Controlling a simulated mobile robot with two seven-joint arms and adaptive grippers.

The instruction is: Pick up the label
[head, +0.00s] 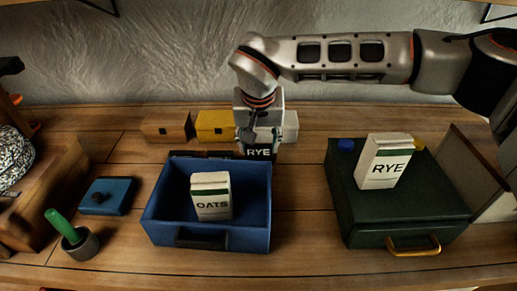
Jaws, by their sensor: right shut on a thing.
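A dark label with white RYE lettering (259,153) is just behind the far right corner of the blue open box. My right gripper (259,138) points down from above and is shut on the label at its upper edge. I cannot tell whether the label still touches the surface behind the box. My left gripper does not show clearly in the view.
The blue box (161,217) holds a white OATS packet (211,196). A white RYE packet (384,161) stands on a dark green case (353,207) at right. Yellow (215,126) and brown (167,128) blocks stand behind. A blue lid (107,196) and mortar (80,244) are at left.

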